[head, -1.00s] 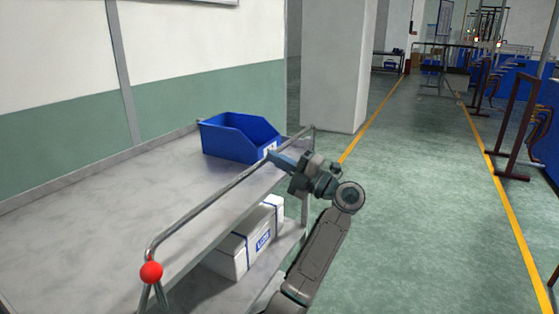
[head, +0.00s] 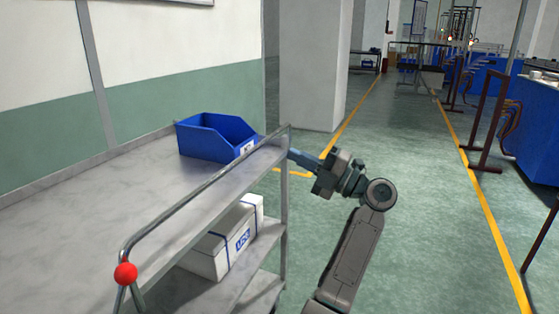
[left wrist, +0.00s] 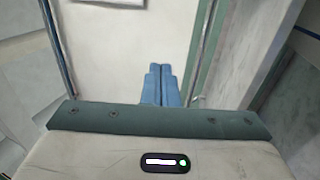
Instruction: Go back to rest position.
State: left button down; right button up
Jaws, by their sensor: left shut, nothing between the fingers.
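My left gripper (head: 296,156) is just to the right of the cart's handle rail in the head view, its fingers pointing left toward the cart. In the left wrist view its two blue fingers (left wrist: 160,86) lie together, shut and empty. The metal cart (head: 112,184) stands on the left, with a blue bin (head: 208,143) on its top shelf at the far end. The gripper is apart from the bin. My right gripper does not show in any view.
A white box with blue straps (head: 228,245) sits on the cart's lower shelf. A red ball (head: 125,273) is on the near end of the rail. Green floor (head: 425,220) to the right is open, with brown metal frames (head: 490,130) farther right.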

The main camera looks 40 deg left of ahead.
pick_arm(q)
jog(key=shift+w+d+r, duration=0.1)
jog(key=shift+d, duration=0.35)
jog(key=shift+w+d+r, duration=0.1)
jog(key=shift+d, duration=0.35)
